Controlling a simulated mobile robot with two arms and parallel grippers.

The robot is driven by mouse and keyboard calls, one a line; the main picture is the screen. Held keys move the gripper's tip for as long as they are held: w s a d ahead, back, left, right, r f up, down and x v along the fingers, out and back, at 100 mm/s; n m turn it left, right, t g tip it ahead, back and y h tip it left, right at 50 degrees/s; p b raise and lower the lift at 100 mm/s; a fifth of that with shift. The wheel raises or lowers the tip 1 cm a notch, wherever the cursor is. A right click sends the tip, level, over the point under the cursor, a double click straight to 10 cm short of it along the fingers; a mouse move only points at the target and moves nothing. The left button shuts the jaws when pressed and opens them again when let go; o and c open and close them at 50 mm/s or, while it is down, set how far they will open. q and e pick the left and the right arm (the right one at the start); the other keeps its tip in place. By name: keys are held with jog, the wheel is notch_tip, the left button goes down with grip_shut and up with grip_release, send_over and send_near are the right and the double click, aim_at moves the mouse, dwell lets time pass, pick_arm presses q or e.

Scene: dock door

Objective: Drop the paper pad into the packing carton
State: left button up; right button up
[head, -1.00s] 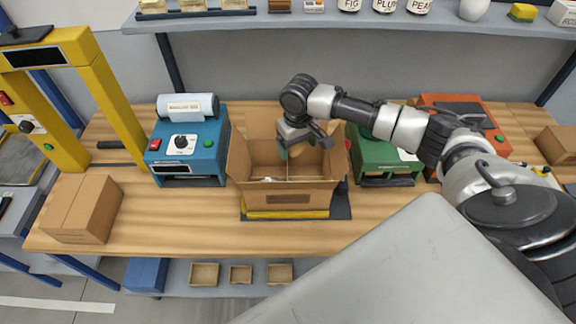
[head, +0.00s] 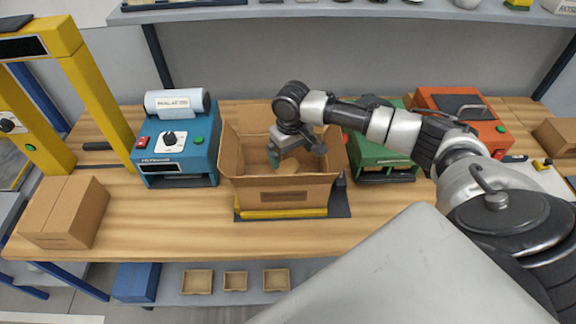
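The packing carton (head: 284,193) stands open, with its flaps up, on the middle of the wooden bench. My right gripper (head: 295,156) reaches down into the carton's mouth from the right. Its fingers are apart, and a green piece shows at the left finger. A tan lump (head: 290,168) shows just below and between the fingers, inside the carton. It may be the paper pad, but I cannot tell for sure, nor whether the fingers press on it. The carton's floor is mostly hidden by its front wall. My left gripper is not in view.
A blue machine (head: 177,148) stands left of the carton and a green machine (head: 382,150) close on its right. An orange machine (head: 463,118) is farther right. A closed box (head: 64,212) sits at the left. Bare bench lies in front of the carton.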

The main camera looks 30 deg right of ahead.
jog(key=shift+w+r, duration=0.1)
jog(key=shift+r, duration=0.2)
notch_tip(320, 180, up, 10)
jog(key=b, duration=0.2)
dwell(0.6)
